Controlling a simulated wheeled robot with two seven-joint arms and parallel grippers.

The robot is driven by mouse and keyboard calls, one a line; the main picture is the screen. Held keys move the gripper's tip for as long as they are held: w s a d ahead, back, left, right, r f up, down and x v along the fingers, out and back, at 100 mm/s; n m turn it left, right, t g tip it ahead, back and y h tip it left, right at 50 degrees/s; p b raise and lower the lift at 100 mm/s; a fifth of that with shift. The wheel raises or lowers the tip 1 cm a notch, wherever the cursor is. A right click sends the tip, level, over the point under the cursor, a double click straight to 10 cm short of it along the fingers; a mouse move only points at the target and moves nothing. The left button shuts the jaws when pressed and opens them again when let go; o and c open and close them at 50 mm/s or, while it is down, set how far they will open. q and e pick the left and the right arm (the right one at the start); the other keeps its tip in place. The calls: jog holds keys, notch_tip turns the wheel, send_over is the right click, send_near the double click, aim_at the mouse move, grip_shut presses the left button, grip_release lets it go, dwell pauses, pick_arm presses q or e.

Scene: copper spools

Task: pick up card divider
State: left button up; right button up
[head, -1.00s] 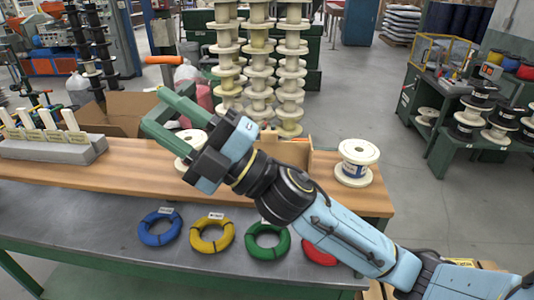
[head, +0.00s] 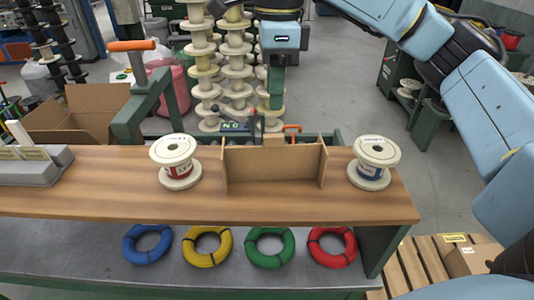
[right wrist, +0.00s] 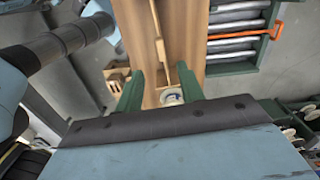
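The card divider (head: 272,166) is a brown cardboard piece with a back panel and two side panels. It stands upright on the wooden bench shelf between two spools in the head view. My right gripper (head: 276,95) hangs fingers-down above and behind it, apart from it. In the right wrist view its two green fingers (right wrist: 160,70) are spread with nothing held. A thin cardboard strip (right wrist: 160,48), seemingly the divider edge-on, shows between and beyond them. My left gripper is in neither view.
White spools stand left (head: 176,162) and right (head: 374,163) of the divider. Blue, yellow, green and red wire coils (head: 269,247) lie on the lower metal top. A grey labelled block (head: 45,170) sits at left. A roller conveyor with an orange handle (head: 292,128) runs behind the shelf.

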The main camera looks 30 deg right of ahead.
aim_at(274, 146)
jog(key=shift+d+f, duration=0.3)
notch_tip(274, 146, down, 7)
jog(key=shift+s+r, duration=0.1)
jog(key=shift+r, duration=0.05)
jog(key=shift+a+f+p, duration=0.15)
jog(key=shift+f+p, duration=0.05)
jog(key=shift+f, duration=1.25)
jog(key=shift+a+f+p, duration=0.1)
jog(key=shift+f+p, duration=0.05)
jog(key=shift+f, duration=1.3)
grip_shut()
